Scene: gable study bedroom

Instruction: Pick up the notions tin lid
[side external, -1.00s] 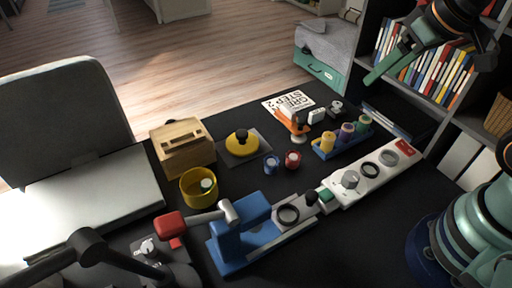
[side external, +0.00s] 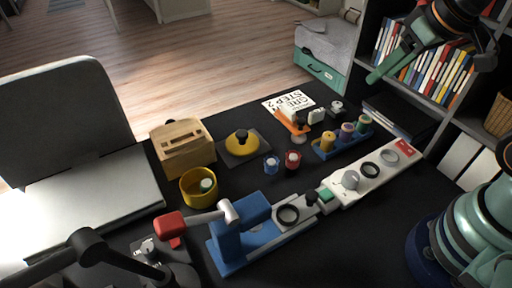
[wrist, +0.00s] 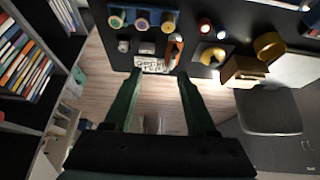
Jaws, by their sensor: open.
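The notions tin lid appears to be the yellow round lid with a black knob (side external: 242,144), lying knob up on a dark square pad in the side view. It also shows in the wrist view (wrist: 207,56), partly cut by its dark knob. The open yellow tin (side external: 190,191) stands in front and to the left of it, with a pale green-topped item inside. My gripper (side external: 372,78) hangs high at the upper right, well away from the lid. In the wrist view its two green fingers (wrist: 159,75) are spread, with nothing between them.
A wooden box (side external: 183,148) stands left of the lid. Blue (side external: 271,166) and red (side external: 293,160) small pots stand to its right. A blue rack of spools (side external: 343,143) is farther right. A blue-and-white device (side external: 245,245) runs across the front. A bookshelf (side external: 440,103) stands near my gripper.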

